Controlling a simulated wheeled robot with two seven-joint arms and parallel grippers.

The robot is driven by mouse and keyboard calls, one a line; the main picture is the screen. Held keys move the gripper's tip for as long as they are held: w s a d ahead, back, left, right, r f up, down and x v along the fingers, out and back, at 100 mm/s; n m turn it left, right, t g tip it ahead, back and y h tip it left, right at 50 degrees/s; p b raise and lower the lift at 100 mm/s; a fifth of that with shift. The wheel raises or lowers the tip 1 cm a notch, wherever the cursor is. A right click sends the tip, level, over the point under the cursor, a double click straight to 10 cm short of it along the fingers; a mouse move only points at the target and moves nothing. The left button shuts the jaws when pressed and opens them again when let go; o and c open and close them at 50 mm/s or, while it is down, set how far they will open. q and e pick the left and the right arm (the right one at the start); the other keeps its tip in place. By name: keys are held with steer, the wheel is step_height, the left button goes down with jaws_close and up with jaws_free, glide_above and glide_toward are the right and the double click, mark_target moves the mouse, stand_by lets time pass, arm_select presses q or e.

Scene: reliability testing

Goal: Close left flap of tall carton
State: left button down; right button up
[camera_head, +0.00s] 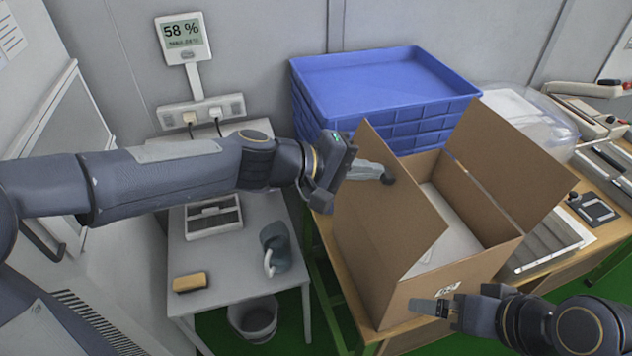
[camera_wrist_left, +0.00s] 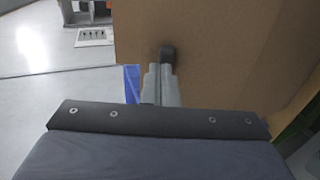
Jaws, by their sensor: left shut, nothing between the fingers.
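The tall carton (camera_head: 455,277) is brown cardboard and stands open on a wooden table.
Stacked blue crates (camera_head: 385,75) stand behind the carton. A clear plastic-wrapped item (camera_head: 535,115) and a keyboard-like device are at the right. A grey side table (camera_head: 230,285) with a mug (camera_head: 276,248) and a brush (camera_head: 189,282) is at the left, with a bin (camera_head: 254,318) below.

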mark_target(395, 168)
arm_select(q)
steer(key=x, duration=0.4)
steer(key=shift+w+d+r, duration=0.15)
steer(key=shift+d+r, duration=0.2)
steer(key=shift+x, duration=1.05)
steer(key=shift+w+d+f+y+p, duration=0.2)
steer(key=shift+d+f+y+p, duration=0.1)
steer(key=shift+d+y+p, duration=0.3)
steer(key=w+d+f+b, duration=0.1)
steer(key=d+f+b, duration=0.1)
steer(key=d+f, duration=0.2)
steer(key=shift+w+d+f+b, duration=0.2)
steer(key=shift+w+f+b, duration=0.15)
steer(key=shift+f, duration=0.5)
steer(key=shift+r+p, duration=0.75)
steer(key=shift+r, duration=0.15)
